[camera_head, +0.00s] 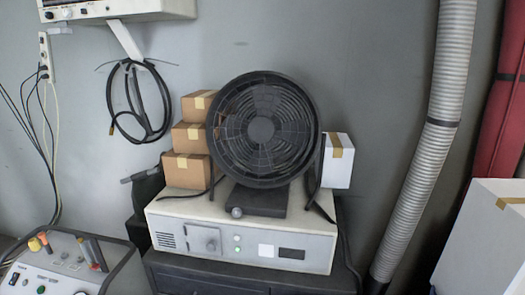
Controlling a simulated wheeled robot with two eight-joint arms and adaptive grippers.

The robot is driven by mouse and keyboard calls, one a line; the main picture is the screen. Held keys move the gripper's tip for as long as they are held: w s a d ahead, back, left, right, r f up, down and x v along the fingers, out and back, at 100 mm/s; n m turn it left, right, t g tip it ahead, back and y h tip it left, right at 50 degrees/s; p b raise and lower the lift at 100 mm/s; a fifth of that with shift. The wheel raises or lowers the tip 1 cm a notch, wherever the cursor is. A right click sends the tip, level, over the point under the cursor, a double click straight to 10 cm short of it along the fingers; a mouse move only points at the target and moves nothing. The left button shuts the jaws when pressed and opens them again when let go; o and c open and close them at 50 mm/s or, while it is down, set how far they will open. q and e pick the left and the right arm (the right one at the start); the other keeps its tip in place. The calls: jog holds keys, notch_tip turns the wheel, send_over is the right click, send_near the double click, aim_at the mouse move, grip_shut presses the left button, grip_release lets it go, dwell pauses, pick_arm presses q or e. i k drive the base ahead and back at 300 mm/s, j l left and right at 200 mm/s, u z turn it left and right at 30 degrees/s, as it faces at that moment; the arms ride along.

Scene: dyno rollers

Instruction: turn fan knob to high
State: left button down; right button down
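A black round fan (261,130) stands upright on a white equipment box in the middle of the head view. Its dark base (259,198) rests on the box top. A small round grey knob (236,212) sits at the front left of the fan base; its setting is too small to read. Neither my left nor my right gripper is in view.
The white equipment box (178,214) has a front panel of switches and lights. Stacked brown cartons (185,171) stand left of the fan, a white carton (337,165) right. A control console (50,270) is at lower left. Space before the fan knob looks clear.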

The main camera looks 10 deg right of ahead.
aim_at(236, 212)
jog(key=j, duration=0.75)
jog(key=i+j, duration=0.15)
jog(key=j, duration=0.65)
jog(key=j+z, duration=0.45)
jog(key=j, duration=0.15)
jog(key=j+z, duration=0.4)
jog(key=j, duration=0.2)
jog(key=k+j+z, duration=0.15)
jog(key=j+z, duration=0.45)
jog(key=z, duration=0.3)
